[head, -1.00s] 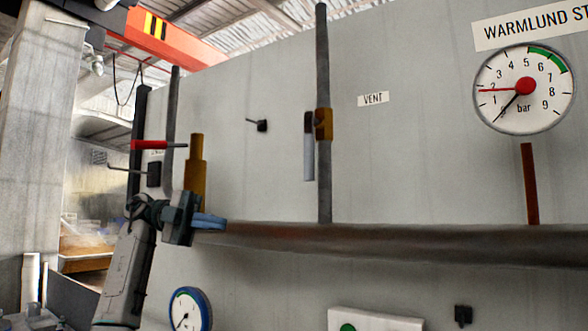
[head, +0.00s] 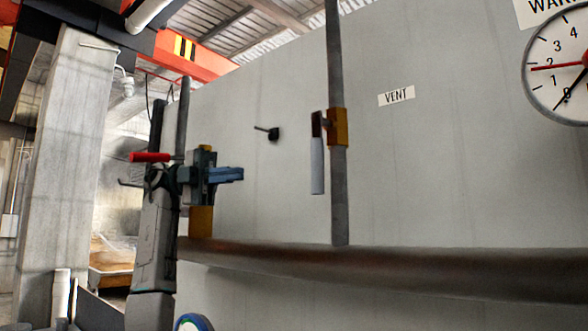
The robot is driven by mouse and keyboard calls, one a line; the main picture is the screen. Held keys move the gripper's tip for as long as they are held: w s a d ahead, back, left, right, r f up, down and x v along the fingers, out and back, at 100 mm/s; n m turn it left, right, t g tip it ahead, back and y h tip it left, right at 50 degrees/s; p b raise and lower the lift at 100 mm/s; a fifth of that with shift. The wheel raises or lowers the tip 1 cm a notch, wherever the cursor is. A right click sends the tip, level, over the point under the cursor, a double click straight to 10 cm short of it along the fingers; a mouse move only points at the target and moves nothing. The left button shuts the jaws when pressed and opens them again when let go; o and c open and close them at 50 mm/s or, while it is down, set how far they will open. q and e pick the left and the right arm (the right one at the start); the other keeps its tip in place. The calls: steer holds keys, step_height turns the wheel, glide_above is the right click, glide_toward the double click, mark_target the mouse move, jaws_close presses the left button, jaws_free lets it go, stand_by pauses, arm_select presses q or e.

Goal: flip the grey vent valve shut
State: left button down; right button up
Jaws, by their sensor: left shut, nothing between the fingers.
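The grey vent valve's lever (head: 317,166) hangs straight down, parallel to the pipe, with a dark upper end beside the brass valve body (head: 338,127). The body sits on a vertical grey pipe (head: 338,200), left of the VENT label (head: 396,95). My left gripper (head: 238,174) is shut and empty. Its fingers point right, at about the height of the lever's lower half, with a clear gap between them and the lever. It hides part of a brass fitting (head: 201,222) behind it. My right gripper is not in view.
A thick horizontal brown pipe (head: 400,267) runs below the valve. A small black knob (head: 272,133) stands out from the wall between my gripper and the lever. A red-handled lever (head: 150,157) is at the left. A pressure gauge (head: 548,75) is at the right.

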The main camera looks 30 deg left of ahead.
arm_select(q)
steer(key=p, duration=0.1)
glide_toward(312, 169)
steer(key=d, duration=0.2)
steer(key=w+d+p, duration=0.1)
steer(key=d, duration=0.1)
steer(key=d+p, duration=0.1)
steer(key=d, duration=0.1)
steer(key=shift+w+r, duration=0.2)
steer(key=shift+w, duration=0.2)
steer(key=shift+d, duration=0.1)
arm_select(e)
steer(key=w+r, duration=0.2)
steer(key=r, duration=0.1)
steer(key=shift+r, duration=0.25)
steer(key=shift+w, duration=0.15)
arm_select(q)
steer(key=shift+f, duration=0.15)
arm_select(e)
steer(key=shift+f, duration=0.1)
